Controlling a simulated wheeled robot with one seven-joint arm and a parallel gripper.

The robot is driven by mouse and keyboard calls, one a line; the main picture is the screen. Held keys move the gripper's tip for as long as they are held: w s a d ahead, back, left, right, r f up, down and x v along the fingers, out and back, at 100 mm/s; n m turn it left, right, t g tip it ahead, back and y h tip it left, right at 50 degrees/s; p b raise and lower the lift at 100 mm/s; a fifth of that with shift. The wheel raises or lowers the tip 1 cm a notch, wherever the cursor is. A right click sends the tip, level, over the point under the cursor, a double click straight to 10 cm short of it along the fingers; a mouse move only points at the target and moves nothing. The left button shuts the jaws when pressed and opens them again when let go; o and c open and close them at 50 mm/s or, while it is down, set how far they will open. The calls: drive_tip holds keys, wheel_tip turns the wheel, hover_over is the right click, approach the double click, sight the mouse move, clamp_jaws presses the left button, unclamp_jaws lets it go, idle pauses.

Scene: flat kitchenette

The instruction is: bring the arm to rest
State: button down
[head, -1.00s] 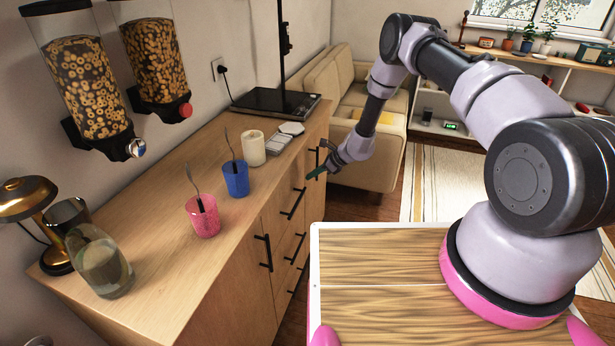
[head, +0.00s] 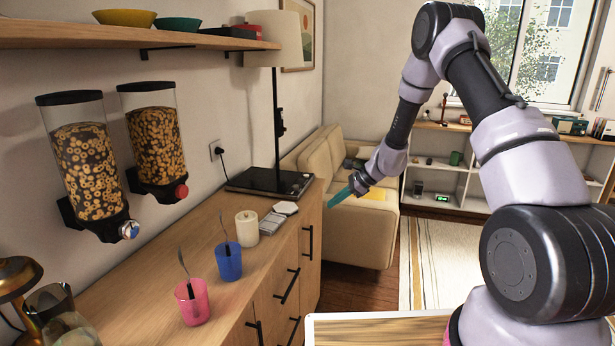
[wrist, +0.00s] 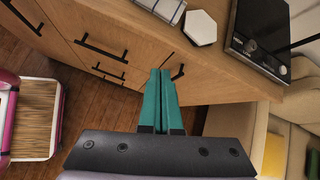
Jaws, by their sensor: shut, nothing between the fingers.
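My gripper (head: 343,196) is at the end of my raised arm, in the air to the right of the wooden cabinet and in front of the sofa in the head view. In the wrist view my gripper (wrist: 161,75) shows its two teal fingers close together, with nothing between them. The fingers point toward the front of the cabinet (wrist: 215,82), near a dark drawer handle (wrist: 178,72). I cannot tell the exact gap between the fingertips and the cabinet.
On the cabinet top (head: 160,283) stand a pink cup (head: 193,303), a blue cup (head: 229,262), a cream canister (head: 247,228) and a lamp (head: 274,95). Two cereal dispensers (head: 90,165) hang on the wall. The sofa (head: 365,225) stands behind. The rug area (head: 445,260) is open floor.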

drive_tip(key=s+d+r+n+h, duration=0.1)
drive_tip(key=s+d+r+n, duration=0.15)
drive_tip(key=s+r, duration=0.45)
drive_tip(key=s+d+r+n+t, duration=0.1)
drive_tip(key=s+r+n, duration=0.15)
drive_tip(key=r, duration=0.95)
drive_tip(key=s+d+r+n+h, duration=0.1)
drive_tip(key=s+d+r+n, duration=0.2)
drive_tip(key=r, duration=0.6)
drive_tip(key=s+d+r+n+t+h, duration=0.1)
drive_tip(key=s+d+r, duration=0.1)
drive_tip(key=s, duration=0.5)
drive_tip(key=s+d+r+n+t+h, duration=0.1)
drive_tip(key=s+d+r+n+h, duration=0.1)
drive_tip(key=s, duration=0.6)
drive_tip(key=s+d+r+n+t+h, duration=0.1)
drive_tip(key=s+d+r+n, duration=0.1)
drive_tip(key=s+d+r, duration=0.2)
drive_tip(key=s+r, duration=0.1)
drive_tip(key=s, duration=0.2)
drive_tip(key=shift+s+d+r+t+h, duration=0.2)
drive_tip(key=shift+s+t+h, duration=0.1)
drive_tip(key=shift+a+n, duration=0.1)
drive_tip(key=shift+n, duration=0.2)
